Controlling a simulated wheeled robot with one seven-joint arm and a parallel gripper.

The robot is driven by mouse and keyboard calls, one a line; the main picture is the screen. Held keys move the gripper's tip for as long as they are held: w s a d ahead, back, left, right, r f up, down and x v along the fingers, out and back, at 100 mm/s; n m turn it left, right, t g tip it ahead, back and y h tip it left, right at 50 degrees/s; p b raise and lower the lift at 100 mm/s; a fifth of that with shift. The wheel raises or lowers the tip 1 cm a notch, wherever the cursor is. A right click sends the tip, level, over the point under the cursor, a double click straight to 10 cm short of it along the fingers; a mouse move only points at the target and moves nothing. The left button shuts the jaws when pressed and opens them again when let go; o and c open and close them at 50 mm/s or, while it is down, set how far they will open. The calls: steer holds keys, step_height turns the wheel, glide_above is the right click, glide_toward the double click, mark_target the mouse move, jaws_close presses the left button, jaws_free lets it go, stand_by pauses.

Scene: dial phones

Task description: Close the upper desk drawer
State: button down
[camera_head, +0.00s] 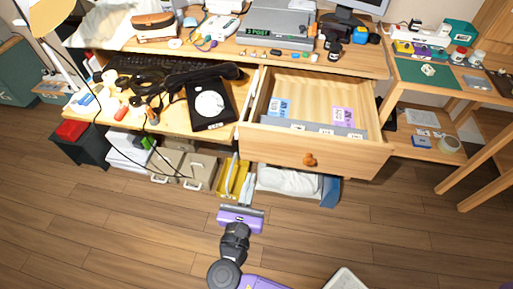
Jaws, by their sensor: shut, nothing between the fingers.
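The upper desk drawer (375,159) stands pulled out from the desk, under the desktop, right of centre. Its wooden front carries a round orange-brown knob (309,159). Inside it lie a blue card (279,107), a pink card (343,117) and a grey strip with labels (312,132) along the front. My gripper (244,187) is shut and empty, in front of and left of the drawer front and lower in the picture. It appears apart from the drawer. A yellow item (234,178) shows right beside the fingers.
A pulled-out shelf (175,123) left of the drawer holds a black dial device (209,104), cables and small items. Boxes (201,172) and a white bundle (288,182) sit under the desk. A side table (400,82) stands right. The wooden floor (390,225) in front is mostly clear.

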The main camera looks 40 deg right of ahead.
mark_target(261, 140)
steer(key=b+x, duration=0.1)
steer(key=x, duration=1.1)
steer(key=shift+w+d, duration=0.1)
steer(key=shift+d, duration=0.1)
steer(key=shift+w+d, duration=0.15)
steer(key=shift+d, duration=0.05)
steer(key=b+x, duration=1.1)
steer(key=x, duration=2)
steer(key=shift+w+d+f, duration=0.15)
steer(key=shift+w+d, duration=0.05)
steer(key=shift+w+d+r+b, duration=0.3)
steer(key=shift+w+d+b, duration=0.05)
steer(key=shift+d+b, duration=0.1)
steer(key=shift+d+r, duration=0.1)
steer(key=shift+s, duration=0.1)
